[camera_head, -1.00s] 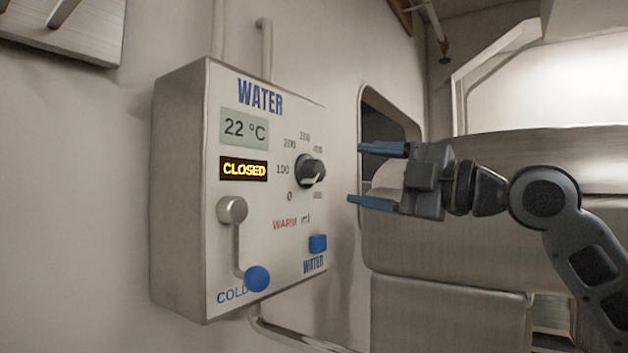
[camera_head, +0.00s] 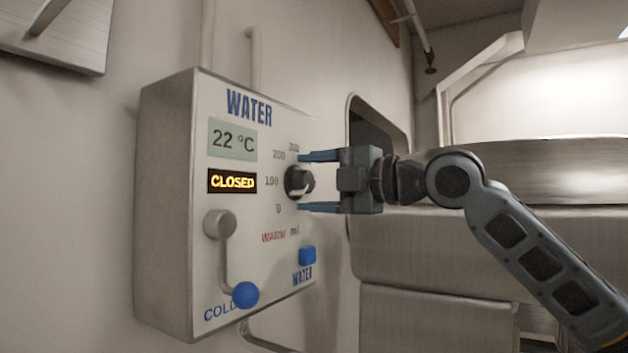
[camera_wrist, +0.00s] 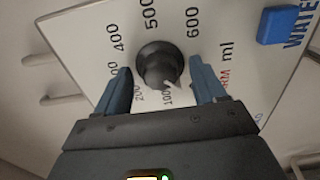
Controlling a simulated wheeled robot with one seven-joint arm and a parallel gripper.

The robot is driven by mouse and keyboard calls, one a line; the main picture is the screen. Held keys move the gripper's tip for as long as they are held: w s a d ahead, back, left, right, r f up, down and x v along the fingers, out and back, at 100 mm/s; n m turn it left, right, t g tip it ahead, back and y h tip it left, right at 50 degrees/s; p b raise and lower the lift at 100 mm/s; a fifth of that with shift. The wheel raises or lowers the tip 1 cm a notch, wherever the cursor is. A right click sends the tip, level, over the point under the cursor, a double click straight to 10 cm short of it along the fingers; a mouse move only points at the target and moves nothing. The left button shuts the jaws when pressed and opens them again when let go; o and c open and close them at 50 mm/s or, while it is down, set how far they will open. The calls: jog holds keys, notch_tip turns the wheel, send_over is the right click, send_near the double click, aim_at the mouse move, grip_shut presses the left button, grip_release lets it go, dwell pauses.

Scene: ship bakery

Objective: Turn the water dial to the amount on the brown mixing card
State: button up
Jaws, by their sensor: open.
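The water dial (camera_head: 299,182) is a round black knob with a white pointer mark on the white water panel (camera_head: 180,285). My gripper (camera_head: 301,182) is open at the panel, with one blue finger above the dial and one below it. In the wrist view the dial (camera_wrist: 159,64) sits between the two fingertips, with a gap on each side. Its white mark points to the lower right there, near the 100 label; the exact setting is unclear. A finger hides part of the scale. I see no brown mixing card in these views.
A screen (camera_head: 232,139) reads 22 °C and a display (camera_head: 232,181) reads CLOSED. A lever with a blue knob (camera_head: 245,295) stands at COLD. A blue WATER button (camera_head: 307,255) lies below the dial. A metal counter (camera_head: 440,235) is at the right.

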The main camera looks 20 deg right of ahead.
jog(key=c, duration=1.1)
jog(key=shift+o, duration=0.2)
jog(key=shift+m, duration=0.3)
